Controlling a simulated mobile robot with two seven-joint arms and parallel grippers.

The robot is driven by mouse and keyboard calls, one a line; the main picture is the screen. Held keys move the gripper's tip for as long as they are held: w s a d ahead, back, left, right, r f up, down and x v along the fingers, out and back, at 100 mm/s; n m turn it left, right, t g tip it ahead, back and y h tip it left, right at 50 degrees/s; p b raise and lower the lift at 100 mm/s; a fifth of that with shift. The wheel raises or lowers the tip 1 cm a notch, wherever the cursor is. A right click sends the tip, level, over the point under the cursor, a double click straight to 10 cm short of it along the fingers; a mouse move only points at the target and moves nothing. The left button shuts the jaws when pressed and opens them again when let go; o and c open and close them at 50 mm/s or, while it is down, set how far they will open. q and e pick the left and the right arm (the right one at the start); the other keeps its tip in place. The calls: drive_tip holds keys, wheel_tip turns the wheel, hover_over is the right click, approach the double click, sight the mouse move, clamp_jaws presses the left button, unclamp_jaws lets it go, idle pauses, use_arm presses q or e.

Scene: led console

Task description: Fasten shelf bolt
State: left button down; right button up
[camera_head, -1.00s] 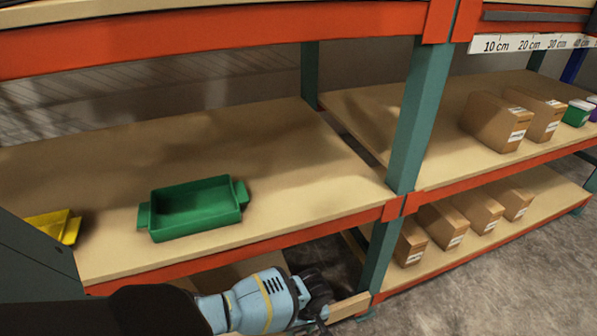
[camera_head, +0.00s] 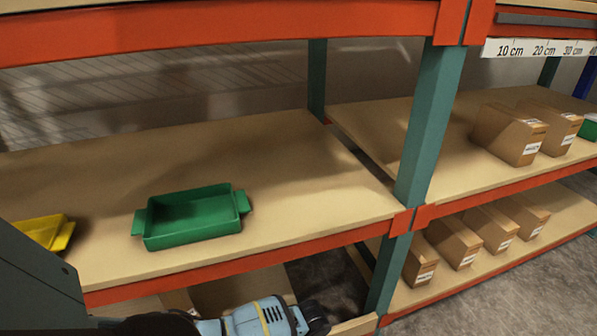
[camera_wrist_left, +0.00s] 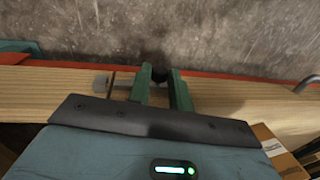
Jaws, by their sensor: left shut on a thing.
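My left gripper (camera_wrist_left: 160,88) has its two green fingers close together in the left wrist view, over the edge of a wooden shelf board (camera_wrist_left: 225,95). A small dark round piece (camera_wrist_left: 160,74) sits between the fingertips, and the gripper is shut on it; I cannot tell if it is the bolt. My right gripper is not in view.
A green tray (camera_head: 192,234) and a yellow bin (camera_head: 60,234) stand on the middle shelf (camera_head: 300,205). A green upright (camera_head: 425,130) stands to the right of my arm. Cardboard boxes (camera_head: 420,262) fill the right bay. A grey hook (camera_wrist_left: 308,84) is at the board's right.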

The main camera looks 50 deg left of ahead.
use_arm(q)
drive_tip(key=w, duration=0.1)
drive_tip(key=w+d, duration=0.1)
drive_tip(key=shift+w, duration=0.3)
drive_tip(key=shift+w+d, duration=0.1)
drive_tip(key=c, duration=1.3)
unclamp_jaws()
